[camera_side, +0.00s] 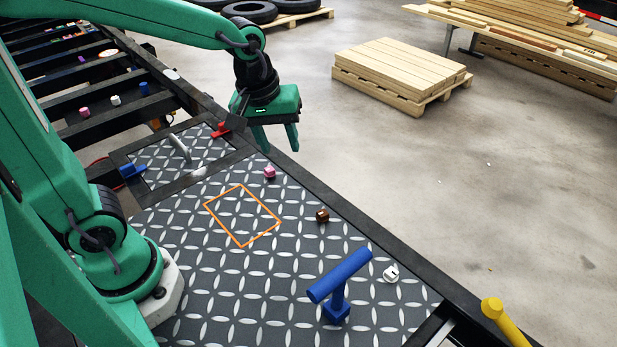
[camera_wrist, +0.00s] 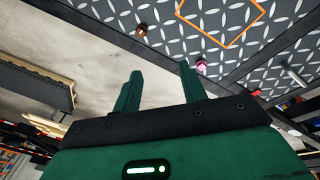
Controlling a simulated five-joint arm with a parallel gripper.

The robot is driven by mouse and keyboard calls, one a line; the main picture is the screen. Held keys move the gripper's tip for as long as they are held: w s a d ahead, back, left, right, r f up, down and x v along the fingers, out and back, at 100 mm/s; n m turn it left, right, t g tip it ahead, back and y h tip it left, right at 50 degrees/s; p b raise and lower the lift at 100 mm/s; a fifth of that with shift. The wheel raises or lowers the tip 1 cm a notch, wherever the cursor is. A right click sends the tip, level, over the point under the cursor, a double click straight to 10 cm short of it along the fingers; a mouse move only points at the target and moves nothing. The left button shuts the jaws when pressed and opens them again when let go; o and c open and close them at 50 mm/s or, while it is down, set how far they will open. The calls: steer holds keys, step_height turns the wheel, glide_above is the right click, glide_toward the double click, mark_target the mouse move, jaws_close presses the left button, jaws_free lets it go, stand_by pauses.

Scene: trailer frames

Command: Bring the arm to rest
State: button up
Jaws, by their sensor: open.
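My green gripper (camera_side: 274,137) is raised above the far edge of the trailer frame's tread-plate deck (camera_side: 200,270) in the side view. In the wrist view my gripper's two fingers (camera_wrist: 158,88) stand apart with nothing between them. A small pink piece (camera_side: 269,173) lies on the deck below and in front of the gripper; it also shows in the wrist view (camera_wrist: 201,67). A brown piece (camera_side: 322,215) and a white piece (camera_side: 391,273) lie farther right on the deck. An orange square outline (camera_side: 243,216) is marked on the deck and is empty.
A blue T-shaped post (camera_side: 339,283) rises from the deck. A grey handle (camera_side: 180,148), a blue clamp (camera_side: 132,170) and a red part (camera_side: 220,130) sit at the hatch. Several small pieces lie among the black slats (camera_side: 60,105). Pallets of wood (camera_side: 400,70) stand on the open floor.

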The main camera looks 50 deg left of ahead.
steer(key=s+a+r+m+t, duration=0.1)
steer(key=s+a+r+m, duration=0.1)
steer(key=s+m, duration=0.2)
steer(key=s+a+r+m+t, duration=0.1)
steer(key=s+r+m+t, duration=0.1)
steer(key=s+m, duration=0.2)
steer(key=shift+s+a+r, duration=0.35)
steer(key=shift+s+a, duration=0.05)
steer(key=shift+s, duration=0.85)
stand_by(0.5)
